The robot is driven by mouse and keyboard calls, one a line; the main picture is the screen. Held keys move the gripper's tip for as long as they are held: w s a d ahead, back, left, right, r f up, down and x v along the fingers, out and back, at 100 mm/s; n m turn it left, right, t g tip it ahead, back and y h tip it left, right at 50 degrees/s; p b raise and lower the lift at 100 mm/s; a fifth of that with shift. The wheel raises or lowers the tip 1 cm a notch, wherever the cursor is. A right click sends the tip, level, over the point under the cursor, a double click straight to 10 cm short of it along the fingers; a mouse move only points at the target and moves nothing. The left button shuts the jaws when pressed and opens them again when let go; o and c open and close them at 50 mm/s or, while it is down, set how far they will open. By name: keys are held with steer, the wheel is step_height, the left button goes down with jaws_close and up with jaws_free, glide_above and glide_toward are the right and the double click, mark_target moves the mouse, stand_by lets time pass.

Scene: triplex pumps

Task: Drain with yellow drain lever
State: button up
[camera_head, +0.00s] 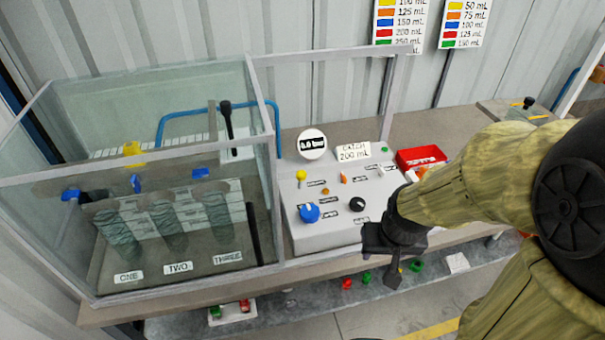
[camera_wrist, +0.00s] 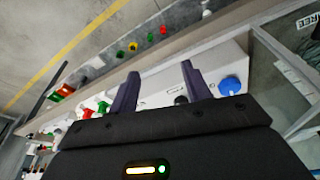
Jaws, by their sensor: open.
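A yellow ball-topped lever (camera_head: 300,175) stands on the upper left of the grey control panel (camera_head: 340,235). Its label is too small to read. A yellow part (camera_head: 133,151) also shows inside the glass tank, and I cannot tell its function. My gripper (camera_head: 391,272) is off the panel's front right corner, apart from both yellow parts. In the wrist view my gripper (camera_wrist: 160,85) has its two fingers spread with nothing held. Beyond them the panel shows a blue knob (camera_wrist: 232,86) and a black knob (camera_wrist: 181,99). The yellow lever is not visible in the wrist view.
The glass tank (camera_head: 165,180) with cylinders labelled ONE, TWO and THREE stands left of the panel. A round gauge (camera_head: 312,143) and a "CATCH 200 mL" sign (camera_head: 353,152) stand behind it. A red tray (camera_head: 420,158) lies right. A lower shelf holds small coloured parts.

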steer(key=w+a+m+t+b, duration=0.4)
steer(key=w+a+m+t, duration=0.1)
steer(key=m, duration=1.2)
steer(key=w+a+r+m+t+y+b, duration=0.1)
steer(key=w+a+m+t+b, duration=0.4)
steer(key=a+m, duration=0.5)
steer(key=w+m, duration=0.2)
steer(key=m, duration=0.5)
steer(key=shift+a+r+m+t+y, duration=0.2)
steer(key=shift+a+m+t+y, duration=0.1)
steer(key=shift+w+r+p, duration=0.1)
steer(key=shift+w+p, duration=0.05)
steer(key=shift+p, duration=0.2)
